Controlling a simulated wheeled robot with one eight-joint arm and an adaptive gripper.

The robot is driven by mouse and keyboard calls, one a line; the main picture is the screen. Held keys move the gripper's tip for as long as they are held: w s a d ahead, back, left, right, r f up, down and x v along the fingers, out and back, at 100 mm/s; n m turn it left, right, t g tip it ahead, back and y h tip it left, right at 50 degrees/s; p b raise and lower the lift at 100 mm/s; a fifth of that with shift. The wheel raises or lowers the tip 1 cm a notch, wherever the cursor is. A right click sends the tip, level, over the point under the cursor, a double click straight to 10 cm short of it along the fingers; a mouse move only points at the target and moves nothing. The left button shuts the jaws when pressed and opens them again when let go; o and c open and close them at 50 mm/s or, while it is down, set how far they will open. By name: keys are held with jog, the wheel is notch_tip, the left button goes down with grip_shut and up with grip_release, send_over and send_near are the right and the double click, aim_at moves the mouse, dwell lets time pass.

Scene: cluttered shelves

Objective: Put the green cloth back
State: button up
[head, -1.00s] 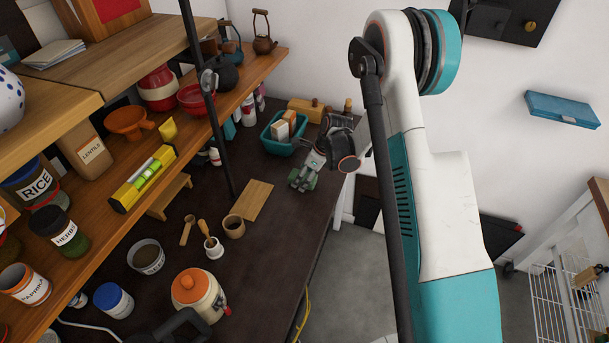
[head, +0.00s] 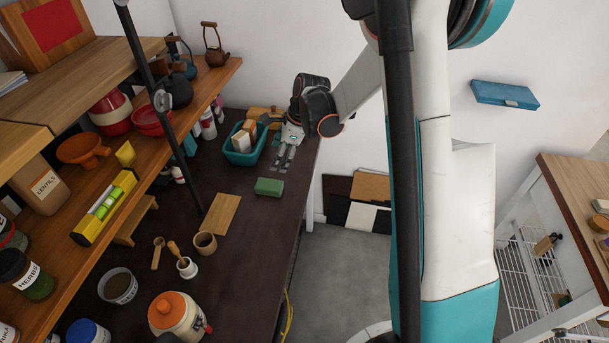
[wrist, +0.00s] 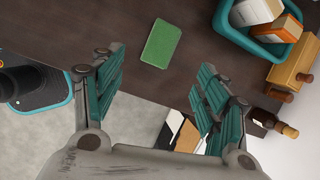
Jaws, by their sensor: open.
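The green cloth (head: 269,187), a small folded rectangle, lies flat on the dark countertop near its right edge in the head view. It also shows in the wrist view (wrist: 160,43), above and between my finger pads and apart from them. My gripper (head: 281,161) is open and empty, just behind the cloth, beside the teal bin. In the wrist view its two teal-padded fingers (wrist: 160,78) stand wide apart. The teal bin (head: 235,157) holds boxes and an orange-and-white pack.
A cutting board (head: 222,214), a wooden cup (head: 205,243) and a mortar (head: 187,267) stand left of the cloth. A loaded shelf (head: 165,150) overhangs the counter's left side. A bottle (wrist: 285,130) and wooden block (wrist: 296,66) are near the bin. Counter around the cloth is clear.

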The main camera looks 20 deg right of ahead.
jog(key=s+a+r+n+t+h, duration=0.2)
jog(key=s+a+r+n, duration=0.1)
jog(key=s+r+n, duration=0.95)
jog(key=s+r+n+t, duration=0.1)
jog(key=s+r+n, duration=0.1)
jog(key=s+n, duration=0.3)
jog(key=s+r+n+t+h, duration=0.1)
jog(key=s+r+n, duration=0.2)
jog(key=s, duration=0.8)
jog(key=shift+s+a+r+n, duration=0.3)
jog(key=shift+r+n, duration=0.05)
jog(key=shift+n, duration=0.8)
notch_tip(320, 180, down, 8)
jog(key=b, duration=0.8)
